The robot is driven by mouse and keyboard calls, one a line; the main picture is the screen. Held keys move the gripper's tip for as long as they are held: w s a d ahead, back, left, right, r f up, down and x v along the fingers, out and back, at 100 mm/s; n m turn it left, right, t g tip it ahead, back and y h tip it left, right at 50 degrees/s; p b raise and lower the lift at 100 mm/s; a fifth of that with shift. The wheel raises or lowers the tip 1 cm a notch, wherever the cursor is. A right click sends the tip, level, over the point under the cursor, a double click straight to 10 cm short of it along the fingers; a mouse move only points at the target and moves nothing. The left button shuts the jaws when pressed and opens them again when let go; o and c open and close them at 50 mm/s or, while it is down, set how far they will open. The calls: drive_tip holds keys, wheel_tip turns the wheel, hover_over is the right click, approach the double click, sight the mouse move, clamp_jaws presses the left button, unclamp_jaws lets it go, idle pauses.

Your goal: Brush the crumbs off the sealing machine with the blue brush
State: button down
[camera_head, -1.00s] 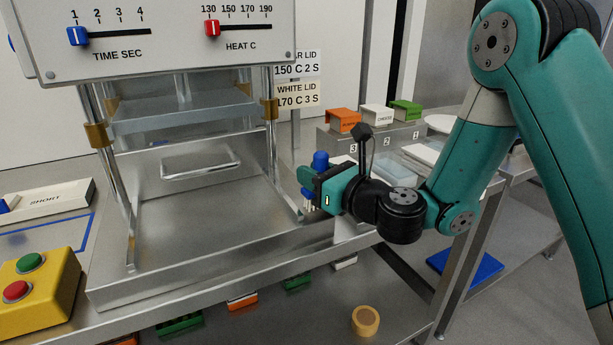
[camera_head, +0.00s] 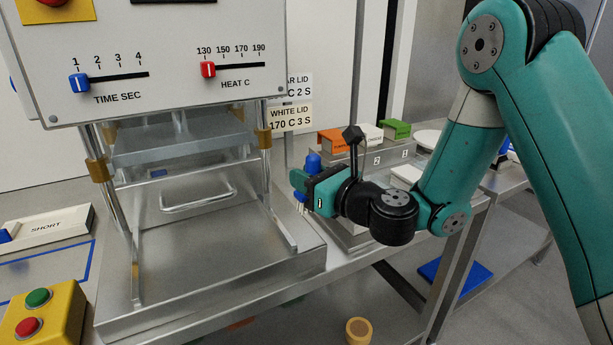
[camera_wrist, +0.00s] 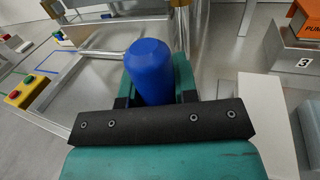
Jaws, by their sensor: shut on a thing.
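The sealing machine (camera_head: 215,262) is a steel press with a drawer handle, two posts and a panel with blue and red sliders. My gripper (camera_head: 303,187) is at the right side of the machine, near its right post, and is shut on the blue brush (camera_head: 312,163). In the wrist view the brush's blue handle (camera_wrist: 149,68) stands up between the fingers. Pale bristles show below my gripper in the head view, beside the machine's right edge; I cannot tell whether they touch it. I cannot make out any crumbs on the machine.
A yellow box (camera_head: 42,312) with green and red buttons stands at the front left. A long white block marked SHORT (camera_head: 45,228) lies behind it. Orange, white and green holders stand on a numbered steel rack (camera_head: 388,158) at the right. A round tan object (camera_head: 359,331) is below.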

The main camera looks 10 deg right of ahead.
sight(319, 167)
drive_tip(key=shift+r, duration=0.1)
wheel_tip(319, 167, up, 3)
drive_tip(key=p, duration=0.3)
